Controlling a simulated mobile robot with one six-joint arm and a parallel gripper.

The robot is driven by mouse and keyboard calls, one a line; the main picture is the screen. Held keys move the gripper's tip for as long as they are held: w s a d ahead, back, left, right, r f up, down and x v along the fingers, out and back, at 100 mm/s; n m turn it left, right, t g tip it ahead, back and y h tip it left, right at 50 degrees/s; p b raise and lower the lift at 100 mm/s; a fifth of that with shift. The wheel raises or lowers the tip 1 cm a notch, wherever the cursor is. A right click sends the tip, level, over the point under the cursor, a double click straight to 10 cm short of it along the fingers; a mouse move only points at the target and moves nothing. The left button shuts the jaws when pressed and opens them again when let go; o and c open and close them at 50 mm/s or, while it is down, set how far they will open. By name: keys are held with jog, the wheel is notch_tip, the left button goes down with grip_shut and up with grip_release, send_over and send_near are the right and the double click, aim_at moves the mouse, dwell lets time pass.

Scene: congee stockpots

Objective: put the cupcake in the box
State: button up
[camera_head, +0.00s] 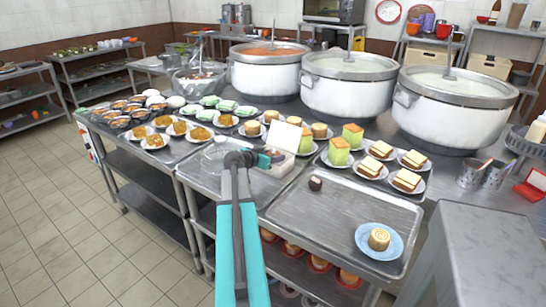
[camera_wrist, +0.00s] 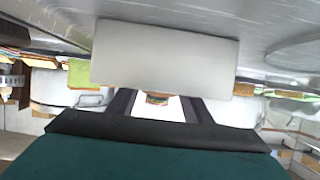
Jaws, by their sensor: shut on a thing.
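A white box (camera_head: 278,165) stands at the left end of the metal tray, with its pale lid (camera_head: 287,136) raised. The lid also fills the upper middle of the wrist view (camera_wrist: 165,55). My gripper (camera_head: 265,160) is at the box, in front of the lid. Its fingers show dark in the wrist view (camera_wrist: 158,108), with white and a small orange-brown patch between them. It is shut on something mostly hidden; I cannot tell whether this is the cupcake. A small dark brown round cake with a pale spot (camera_head: 315,183) stands on the tray, apart from my gripper.
Large stockpots (camera_head: 350,95) line the back. The middle of the tray is clear.

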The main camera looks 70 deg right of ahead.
jog(key=shift+a+f+b, duration=0.1)
jog(key=shift+f+b, duration=0.5)
jog(key=shift+b, duration=0.3)
jog(key=o, duration=1.1)
jog(key=shift+f, duration=0.1)
jog(key=shift+c, duration=0.2)
jog(key=shift+r, duration=0.2)
jog(key=r+p, duration=0.1)
jog(key=p, duration=0.1)
jog(key=shift+r+p, duration=0.2)
jog(key=shift+p, duration=0.1)
jog(key=b+v, duration=0.2)
jog(key=v, duration=0.9)
jog(key=shift+a+r, duration=0.2)
jog(key=shift+a, duration=0.1)
jog(key=shift+w, duration=0.1)
